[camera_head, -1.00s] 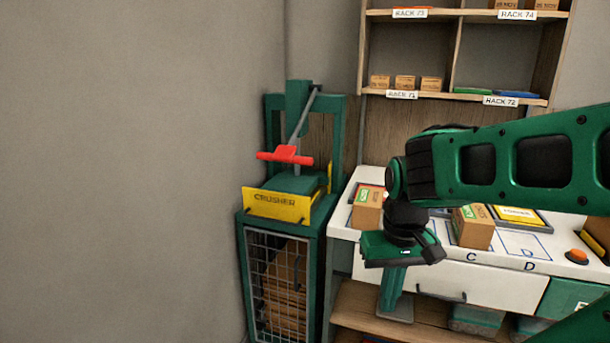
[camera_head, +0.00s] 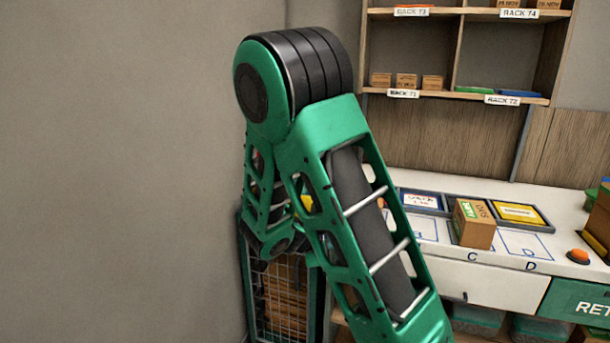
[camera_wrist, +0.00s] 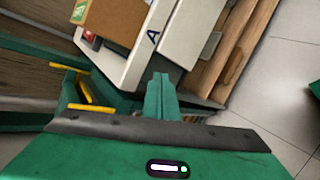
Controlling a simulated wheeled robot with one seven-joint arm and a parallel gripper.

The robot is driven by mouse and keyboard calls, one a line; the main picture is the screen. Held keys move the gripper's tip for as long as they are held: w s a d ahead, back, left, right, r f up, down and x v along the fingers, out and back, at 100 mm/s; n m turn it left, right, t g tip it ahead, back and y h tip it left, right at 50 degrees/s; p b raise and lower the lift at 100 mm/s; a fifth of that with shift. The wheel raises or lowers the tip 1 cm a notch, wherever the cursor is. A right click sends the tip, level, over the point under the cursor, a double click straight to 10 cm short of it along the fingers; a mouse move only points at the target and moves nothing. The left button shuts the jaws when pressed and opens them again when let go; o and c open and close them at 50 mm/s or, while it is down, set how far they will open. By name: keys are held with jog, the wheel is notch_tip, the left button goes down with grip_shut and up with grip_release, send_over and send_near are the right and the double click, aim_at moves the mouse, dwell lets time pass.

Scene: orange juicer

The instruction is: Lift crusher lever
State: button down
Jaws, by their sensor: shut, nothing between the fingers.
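The crusher is mostly hidden behind my arm in the head view; its mesh-fronted cabinet (camera_head: 285,292) shows below. The red-handled lever is covered by my arm, with at most a speck of red showing through it. My gripper (camera_wrist: 160,95) shows in the wrist view, shut and empty, with its fingers in front of the white table's corner (camera_wrist: 140,70). Green framework with yellow parts (camera_wrist: 85,90), likely the crusher, lies left of the fingers. No lever can be made out there. My gripper is hidden in the head view.
A cardboard box (camera_head: 473,223) stands on the white table, with trays (camera_head: 520,213) behind it and an orange button (camera_head: 577,256) at right. Another box (camera_wrist: 112,20) shows in the wrist view near label A. Shelves (camera_head: 460,95) hang behind. Open floor (camera_wrist: 285,70) lies at right in the wrist view.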

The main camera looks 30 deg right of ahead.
jog(key=w+a+r+n+t+h, duration=0.2)
jog(key=w+r+n+t+h, duration=0.1)
jog(key=n, duration=0.5)
jog(key=w+a+r+n+t+h, duration=0.3)
jog(key=w+r+n+t, duration=0.3)
jog(key=w+r+n, duration=0.2)
jog(key=shift+a+r, duration=0.35)
jog(key=shift+r, duration=0.15)
jog(key=shift+w+d, duration=0.15)
jog(key=x, duration=1)
jog(key=shift+s+a+r, duration=0.25)
jog(key=shift+a+r, duration=0.1)
jog(key=shift+r, duration=0.2)
jog(key=shift+s+a+r, duration=0.25)
jog(key=shift+a+r, duration=0.05)
jog(key=shift+r, duration=0.3)
jog(key=shift+s+a+r, duration=0.2)
jog(key=shift+a+r, duration=0.15)
jog(key=shift+r, duration=0.2)
jog(key=shift+r, duration=0.1)
